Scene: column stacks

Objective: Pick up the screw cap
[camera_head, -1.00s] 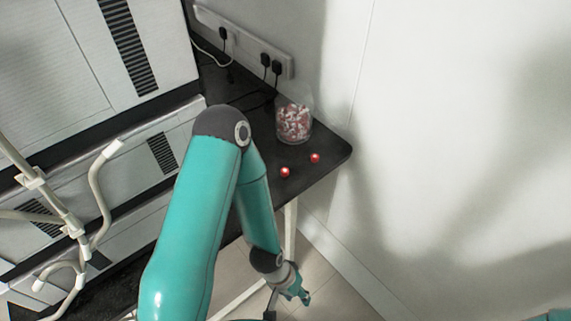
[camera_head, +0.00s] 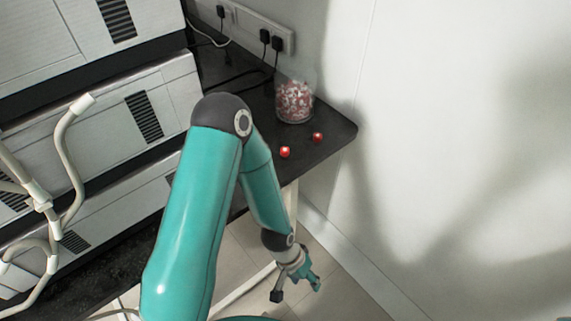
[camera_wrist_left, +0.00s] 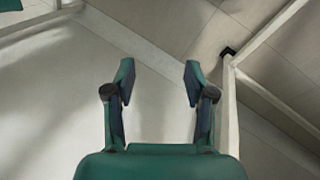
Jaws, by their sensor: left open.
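Two small red caps lie on the black bench top in the head view. The left cap (camera_head: 285,152) shows a pale spot on top, and the right cap (camera_head: 317,137) lies a little farther back. I cannot tell which one is the screw cap. My left gripper (camera_head: 316,283) hangs below and in front of the bench edge, well apart from both caps. In the left wrist view its two fingers (camera_wrist_left: 158,82) are spread with nothing between them, over the floor. My right gripper is in neither view.
A clear jar (camera_head: 295,101) of red and white pieces stands behind the caps. A power strip (camera_head: 268,32) with black plugs is on the wall. White-grey equipment (camera_head: 110,120) fills the left side. The bench (camera_head: 335,128) ends at the right corner. A pale bench leg (camera_wrist_left: 228,110) stands near the gripper.

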